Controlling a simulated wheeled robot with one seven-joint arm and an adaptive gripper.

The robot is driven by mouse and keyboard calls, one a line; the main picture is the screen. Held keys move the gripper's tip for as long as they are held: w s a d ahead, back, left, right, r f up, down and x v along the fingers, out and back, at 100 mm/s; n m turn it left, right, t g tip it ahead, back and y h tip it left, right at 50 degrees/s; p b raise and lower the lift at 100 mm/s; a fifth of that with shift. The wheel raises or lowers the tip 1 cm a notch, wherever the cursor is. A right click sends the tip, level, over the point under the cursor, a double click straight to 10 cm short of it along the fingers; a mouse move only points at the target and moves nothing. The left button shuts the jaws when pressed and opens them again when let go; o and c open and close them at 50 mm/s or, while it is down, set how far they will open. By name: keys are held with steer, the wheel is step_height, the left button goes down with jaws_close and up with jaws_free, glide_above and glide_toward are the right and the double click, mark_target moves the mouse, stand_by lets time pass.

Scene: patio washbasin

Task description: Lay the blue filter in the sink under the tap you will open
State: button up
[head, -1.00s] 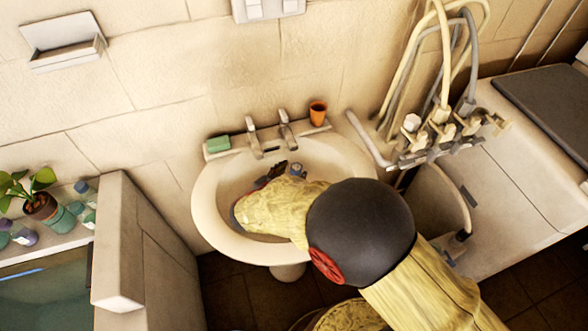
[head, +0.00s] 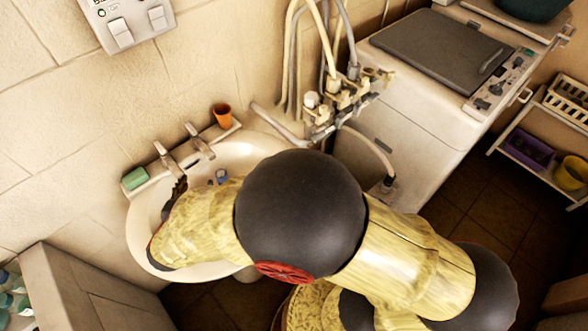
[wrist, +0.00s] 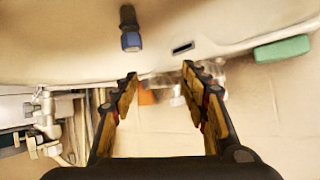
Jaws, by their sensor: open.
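The blue filter (head: 221,177) lies in the white sink (head: 137,232), on the side of the right-hand tap. In the wrist view it is a dark piece with a blue end (wrist: 131,40), apart from my fingers. The left tap (head: 166,157) and right tap (head: 200,142) stand on the back rim; I cannot tell whether either is open. My gripper (wrist: 160,77) is open and empty, with the filter beyond its fingertips. In the head view my gripper (head: 178,188) is over the sink, left of the filter, and my arm hides the sink's front right.
A green soap (head: 135,178) and an orange cup (head: 222,115) sit on the sink's back rim. Pipes with valves (head: 340,95) stand right of the sink, next to a white washing machine (head: 400,140). A low wall (head: 75,285) is at left.

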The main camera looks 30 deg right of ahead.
steer(key=w+a+r+n+y, duration=0.15)
steer(key=w+r+y, duration=0.3)
steer(key=r, duration=0.55)
steer(key=s+d+r+n+y, duration=0.3)
steer(key=r+y, duration=0.1)
steer(key=r, duration=0.8)
steer(key=s+d+n+g+h, duration=0.1)
steer(key=s+d+g+h, duration=0.3)
steer(key=s+d, duration=1.8)
steer(key=shift+s+f+g+h, duration=0.4)
steer(key=shift+s+g, duration=0.15)
steer(key=shift+g, duration=0.25)
